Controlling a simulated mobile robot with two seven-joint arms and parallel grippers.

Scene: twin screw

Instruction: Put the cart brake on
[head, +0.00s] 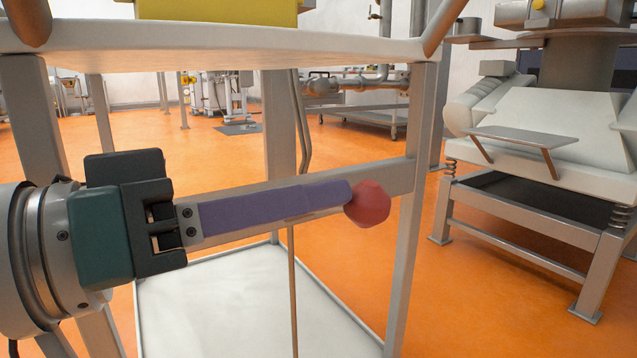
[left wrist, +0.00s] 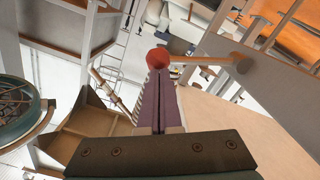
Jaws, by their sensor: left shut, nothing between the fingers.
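My left gripper (head: 343,192) comes in from the left with its long purple fingers closed together and nothing between them. A red knob (head: 367,204) shows right at the fingertips, against the cart (head: 402,200). In the left wrist view the red knob (left wrist: 157,60) sits just beyond the tips of the shut fingers (left wrist: 158,78), on the end of a lever (left wrist: 205,62) that runs right to a rounded pivot. I cannot tell whether the tips touch the knob. In the head view the lever is mostly hidden behind the knob and fingers. My right gripper is not in view.
The cart's white upper shelf (head: 220,48) spans above my arm, with a yellow box (head: 215,10) on it. A pale lower shelf (head: 230,305) lies below. A machine on a metal stand (head: 540,200) is at right. Orange floor (head: 480,290) is open between them.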

